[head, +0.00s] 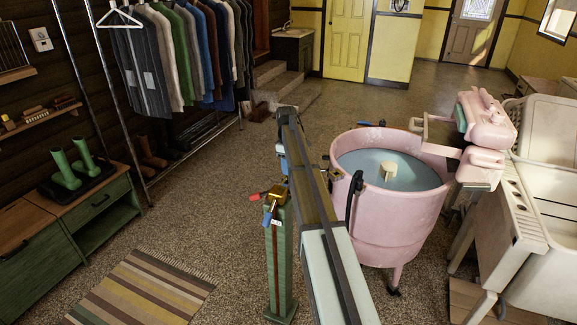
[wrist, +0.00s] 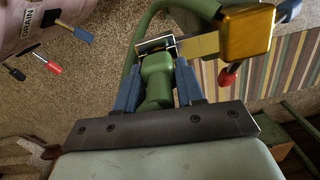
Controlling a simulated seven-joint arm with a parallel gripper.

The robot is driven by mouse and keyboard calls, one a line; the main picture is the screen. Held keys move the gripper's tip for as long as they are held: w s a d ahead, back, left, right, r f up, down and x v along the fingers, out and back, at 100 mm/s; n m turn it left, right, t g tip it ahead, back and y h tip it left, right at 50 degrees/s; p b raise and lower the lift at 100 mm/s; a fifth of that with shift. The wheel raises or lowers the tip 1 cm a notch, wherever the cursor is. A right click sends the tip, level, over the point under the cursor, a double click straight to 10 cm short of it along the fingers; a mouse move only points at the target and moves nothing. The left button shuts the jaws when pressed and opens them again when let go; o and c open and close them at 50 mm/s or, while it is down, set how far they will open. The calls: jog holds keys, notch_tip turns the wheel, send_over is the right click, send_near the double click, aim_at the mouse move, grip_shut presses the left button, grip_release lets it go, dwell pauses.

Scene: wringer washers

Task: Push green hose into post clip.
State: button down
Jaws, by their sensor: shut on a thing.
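In the wrist view my gripper (wrist: 158,68) has its two blue fingers closed on a thick green section of the green hose (wrist: 157,84). A thinner part of the hose curves up and over beyond the fingers. A shiny metal post clip (wrist: 157,44) lies just past the fingertips, close to the hose; I cannot tell whether the hose is inside it. A brass block (wrist: 247,33) is beside the clip on the right. In the head view the green post (head: 279,260) carries this brass top (head: 277,195). My arm hides the gripper there.
A pink washer tub (head: 388,225) with water stands right of the post; its side shows in the wrist view (wrist: 45,25) with blue, red and black handles. A striped rug (head: 140,290) lies left. A clothes rack and green cabinets stand farther left.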

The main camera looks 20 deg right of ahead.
jog(key=shift+f, duration=1)
dwell(2.4)
jog(key=c, duration=0.6)
grip_release()
jog(key=shift+d, duration=0.1)
jog(key=c, duration=0.3)
jog(key=shift+o, duration=0.2)
jog(key=shift+r, duration=0.1)
jog(key=o, duration=0.4)
jog(key=shift+w+r, duration=0.1)
jog(key=shift+r, duration=0.1)
jog(key=shift+c, duration=0.2)
jog(key=shift+w+a+r, duration=0.1)
jog(key=shift+r, duration=1.55)
jog(key=shift+a+r, duration=0.1)
jog(key=shift+r, duration=1.55)
